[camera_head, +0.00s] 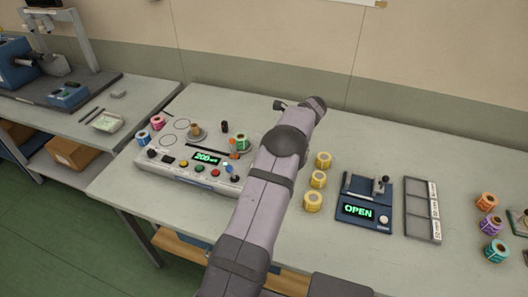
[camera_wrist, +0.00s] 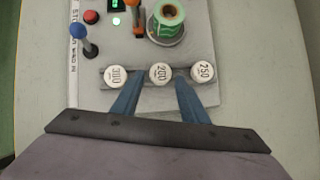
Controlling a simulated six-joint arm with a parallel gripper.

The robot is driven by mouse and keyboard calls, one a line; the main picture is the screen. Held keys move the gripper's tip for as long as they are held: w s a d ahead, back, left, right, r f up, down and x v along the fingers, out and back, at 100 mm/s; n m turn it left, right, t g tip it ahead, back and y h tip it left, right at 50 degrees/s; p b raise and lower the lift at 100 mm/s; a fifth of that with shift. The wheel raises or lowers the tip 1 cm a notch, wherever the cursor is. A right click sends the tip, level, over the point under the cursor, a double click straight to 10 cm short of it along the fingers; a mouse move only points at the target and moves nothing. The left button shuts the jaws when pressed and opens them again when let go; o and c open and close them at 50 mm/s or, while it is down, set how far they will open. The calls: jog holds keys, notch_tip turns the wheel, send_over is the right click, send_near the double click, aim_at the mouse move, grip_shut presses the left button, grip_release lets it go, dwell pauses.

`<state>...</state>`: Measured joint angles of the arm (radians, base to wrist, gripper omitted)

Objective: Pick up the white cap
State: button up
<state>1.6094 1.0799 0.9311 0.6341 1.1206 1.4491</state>
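Three round white caps with dark numbers sit in a row on the rewinder's front part in the wrist view: a left cap (camera_wrist: 117,75) whose number is hard to read, a middle cap marked 200 (camera_wrist: 160,73) and a right cap marked 250 (camera_wrist: 203,72). My gripper (camera_wrist: 159,88) is open and empty, its two blue fingers apart on either side of the middle cap. I cannot tell whether the fingers touch any cap or how high they are. In the head view my arm hides the caps and the gripper.
The rewinder (camera_head: 190,175) carries a green roll (camera_wrist: 168,20), a blue-knobbed lever (camera_wrist: 84,38) and a red button (camera_wrist: 91,17) near the caps. Yellow rolls (camera_head: 318,180), a blue device reading OPEN (camera_head: 364,212) and a sectioned tray (camera_head: 423,210) stand to the right.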

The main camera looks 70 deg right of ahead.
jog(key=shift+p+x, duration=0.5)
jog(key=shift+x, duration=1.15)
jog(key=shift+d, duration=0.1)
jog(key=shift+c, duration=0.2)
jog(key=c, duration=0.7)
jog(key=shift+c, duration=0.2)
jog(key=shift+r, duration=0.2)
notch_tip(320, 180, up, 10)
jog(key=b, duration=0.2)
jog(key=shift+f+b, duration=0.15)
jog(key=shift+b, duration=0.15)
